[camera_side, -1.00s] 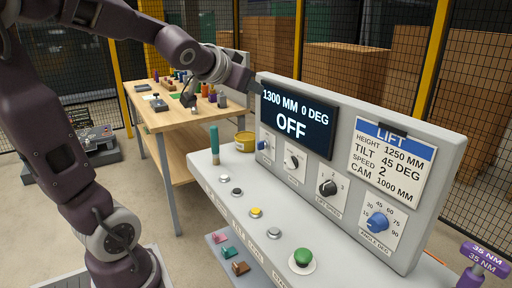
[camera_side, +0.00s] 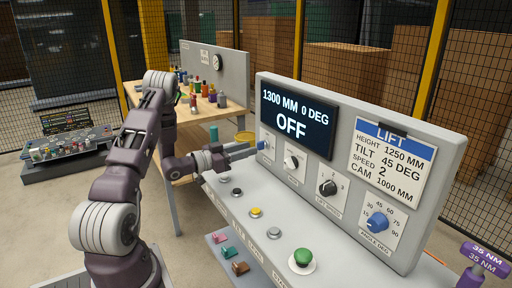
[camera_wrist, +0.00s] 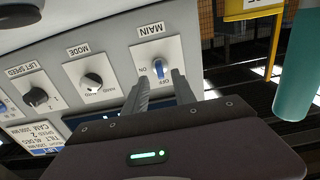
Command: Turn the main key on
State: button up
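In the side view the key (camera_side: 262,145) is at the panel's left end, partly hidden by my gripper. My gripper (camera_wrist: 161,80) is open, its two fingers pointing at the panel, one on each side of the key in the wrist view. In the side view my gripper (camera_side: 254,149) reaches the key's plate from the left. I cannot tell whether the fingers touch the key. The display (camera_side: 295,118) reads 1300 MM 0 DEG OFF.
The mode knob (camera_side: 291,162), speed knob (camera_side: 328,187) and blue angle knob (camera_side: 376,222) sit along the panel to the right. Buttons, including a green one (camera_side: 303,257), line the desk.

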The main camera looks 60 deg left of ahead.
aim_at(258, 146)
jog(key=w, duration=0.4)
grip_shut()
